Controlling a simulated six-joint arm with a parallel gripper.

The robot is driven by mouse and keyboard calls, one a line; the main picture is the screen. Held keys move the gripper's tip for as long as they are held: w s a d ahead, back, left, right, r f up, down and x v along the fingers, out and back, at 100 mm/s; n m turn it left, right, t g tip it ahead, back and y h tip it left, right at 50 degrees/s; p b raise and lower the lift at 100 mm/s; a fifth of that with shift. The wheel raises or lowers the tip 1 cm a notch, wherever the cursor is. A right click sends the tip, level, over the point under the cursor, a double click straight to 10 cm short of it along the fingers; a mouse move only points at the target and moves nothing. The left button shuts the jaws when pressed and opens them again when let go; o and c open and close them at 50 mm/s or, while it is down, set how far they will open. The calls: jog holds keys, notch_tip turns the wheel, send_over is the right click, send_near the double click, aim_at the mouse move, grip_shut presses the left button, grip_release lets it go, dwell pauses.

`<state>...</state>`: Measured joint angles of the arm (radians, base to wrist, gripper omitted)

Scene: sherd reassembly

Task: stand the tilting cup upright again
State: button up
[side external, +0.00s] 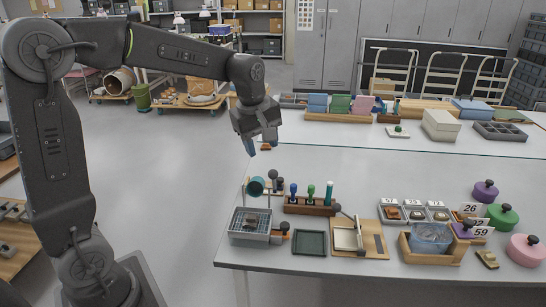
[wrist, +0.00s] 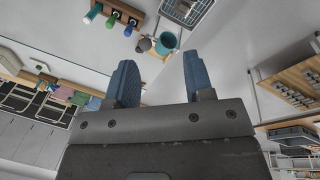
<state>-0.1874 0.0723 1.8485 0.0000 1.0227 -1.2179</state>
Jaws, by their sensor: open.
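The teal cup (side external: 256,186) lies tilted near the table's left edge, its dark mouth showing toward the left. It also shows in the wrist view (wrist: 165,43), beyond the fingertips. A grey-brown round-topped tool (side external: 273,175) stands close beside it; whether they touch I cannot tell. My gripper (side external: 261,146) hangs above and behind the cup in the side view, apart from it. Its blue fingers, seen in the wrist view (wrist: 157,62), are spread with nothing between them.
A wooden rack (side external: 310,208) with blue, green and teal-handled tools stands right of the cup. A wire-basket tray (side external: 250,225) is in front of it. A dark green tray (side external: 310,243) lies nearby. The table behind the rack is mostly clear.

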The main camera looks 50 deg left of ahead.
aim_at(273, 170)
jog(key=w+a+f+n, duration=0.2)
jog(key=w+f+n, duration=0.1)
jog(key=w+a+f+n+g, duration=0.1)
jog(key=w+a+f+n, duration=0.2)
jog(key=f+n, duration=0.1)
jog(key=w+a+f+n+g, duration=0.1)
jog(key=w+a+f+n, duration=0.2)
jog(key=w+f+n, duration=0.1)
jog(key=shift+a+f, duration=0.15)
jog(key=shift+a, duration=0.05)
jog(key=shift+f, duration=3)
jog(key=shift+w+a+r, duration=0.2)
jog(key=shift+w+a, duration=0.35)
jog(key=shift+w+a+r, duration=0.2)
jog(key=shift+w+a, duration=0.3)
jog(key=shift+w+a+f, duration=1.75)
jog(key=shift+w+a, duration=1)
jog(key=shift+r, duration=2.85)
